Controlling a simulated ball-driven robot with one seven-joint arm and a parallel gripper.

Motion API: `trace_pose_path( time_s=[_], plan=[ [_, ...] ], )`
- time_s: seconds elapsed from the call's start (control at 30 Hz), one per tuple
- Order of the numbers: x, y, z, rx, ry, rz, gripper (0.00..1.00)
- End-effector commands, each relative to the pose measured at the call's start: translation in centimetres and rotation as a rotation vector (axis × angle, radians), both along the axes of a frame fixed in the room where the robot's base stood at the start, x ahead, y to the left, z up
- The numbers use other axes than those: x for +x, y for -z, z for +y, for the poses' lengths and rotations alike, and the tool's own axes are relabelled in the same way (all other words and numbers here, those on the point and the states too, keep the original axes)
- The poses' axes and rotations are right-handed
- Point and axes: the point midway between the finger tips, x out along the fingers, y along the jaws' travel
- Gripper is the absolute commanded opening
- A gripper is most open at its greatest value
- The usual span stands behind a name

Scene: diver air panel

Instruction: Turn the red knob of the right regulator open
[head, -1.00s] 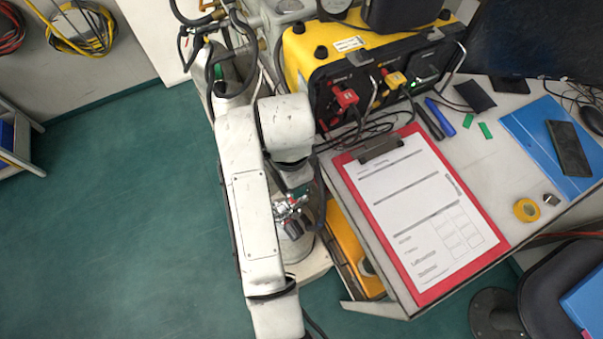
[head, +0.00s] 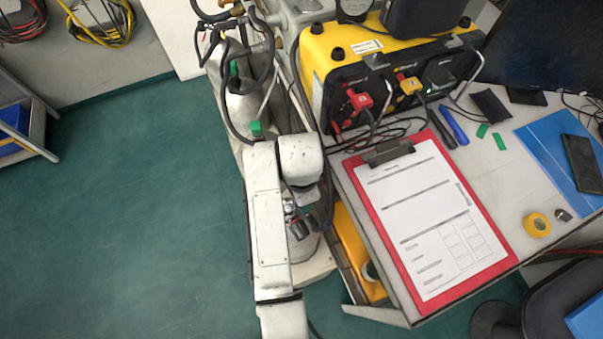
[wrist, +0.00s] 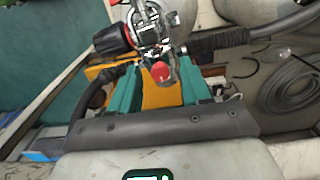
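In the wrist view a chrome regulator (wrist: 150,25) sits at top centre, with a hose running right. A small round red knob (wrist: 160,72) at its lower end faces the camera. A larger black-and-red knob (wrist: 112,39) sticks out to its left. My gripper (wrist: 158,85) is open, its two teal fingers apart on either side of the small red knob; I cannot tell whether they touch it. In the head view the regulator (head: 299,226) shows partly beside my white arm, above a cylinder.
A desk holds a red clipboard (head: 430,278), a yellow-and-black panel unit (head: 330,48) with cables, and yellow tape (head: 537,224). Another cylinder (head: 247,100) with hoses stands behind my arm. A yellow case (head: 355,250) is beside the regulator. The green floor (head: 120,220) at left is clear.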

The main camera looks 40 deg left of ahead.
Motion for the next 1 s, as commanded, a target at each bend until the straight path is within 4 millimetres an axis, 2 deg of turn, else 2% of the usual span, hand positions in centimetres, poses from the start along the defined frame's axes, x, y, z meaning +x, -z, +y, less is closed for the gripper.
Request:
trace_pose_path(
  time_s=[0.07, 0.5, 0.77, 1.0],
  plan=[
    [0.01, -0.01, 0.0, 0.0, 0.0, 0.0, 0.4],
    [0.01, -0.03, -0.01, 0.0, 0.0, 0.0, 0.0],
    [0.02, -0.09, -0.03, -0.001, -0.011, 0.0, 0.0],
    [0.03, -0.24, -0.08, -0.002, -0.1, 0.002, 0.0]
  ],
)
